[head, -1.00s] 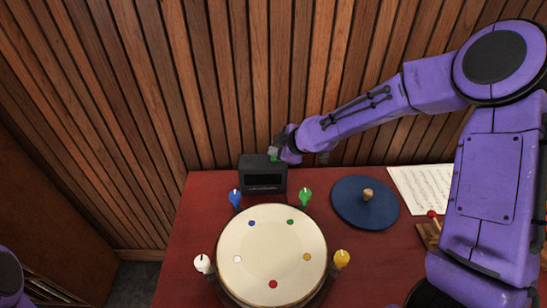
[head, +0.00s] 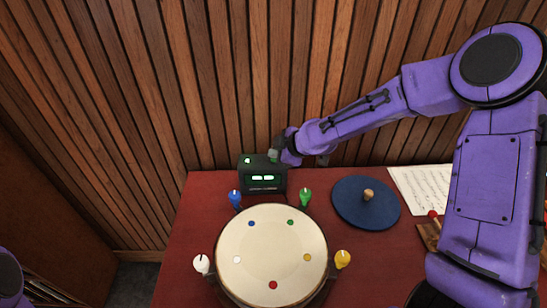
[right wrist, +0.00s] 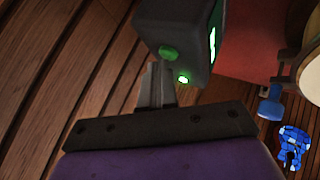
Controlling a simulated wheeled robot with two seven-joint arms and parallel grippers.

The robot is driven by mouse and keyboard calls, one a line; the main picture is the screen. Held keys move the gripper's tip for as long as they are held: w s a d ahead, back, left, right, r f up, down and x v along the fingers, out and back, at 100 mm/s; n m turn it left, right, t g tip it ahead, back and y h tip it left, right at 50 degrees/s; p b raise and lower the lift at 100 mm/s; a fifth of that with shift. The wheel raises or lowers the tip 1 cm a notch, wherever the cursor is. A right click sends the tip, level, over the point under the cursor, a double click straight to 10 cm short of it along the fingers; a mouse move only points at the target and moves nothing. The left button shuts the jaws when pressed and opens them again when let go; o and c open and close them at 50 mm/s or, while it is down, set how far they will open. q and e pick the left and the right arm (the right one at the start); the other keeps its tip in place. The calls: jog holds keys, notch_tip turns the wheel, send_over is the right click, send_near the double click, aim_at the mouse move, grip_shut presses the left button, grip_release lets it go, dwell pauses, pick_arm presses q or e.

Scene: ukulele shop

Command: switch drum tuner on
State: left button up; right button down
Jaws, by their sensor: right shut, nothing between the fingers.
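The drum tuner (head: 262,175) is a small dark box at the back of the red table, behind the drum (head: 272,257). Its display glows green, and a small green light shows on its top left. In the right wrist view the tuner (right wrist: 178,28) shows a green knob or button, a bright green light and part of the lit display. My right gripper (head: 276,156) is at the tuner's top right; its shut, empty fingers (right wrist: 155,85) are close to the tuner's top. I cannot tell whether they touch. My left gripper is out of view.
Blue (head: 235,199), green (head: 306,197), white (head: 201,264) and yellow (head: 343,259) pegs stand around the drum. A blue disc (head: 365,203) with a wooden knob and a music sheet (head: 420,185) lie to the right. The wood-slat wall (head: 230,80) is close behind the tuner.

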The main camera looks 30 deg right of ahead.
jog(key=shift+r+p, duration=0.9)
jog(key=shift+r, duration=0.05)
notch_tip(320, 180, up, 5)
jog(key=p, duration=0.4)
jog(key=shift+p, duration=0.35)
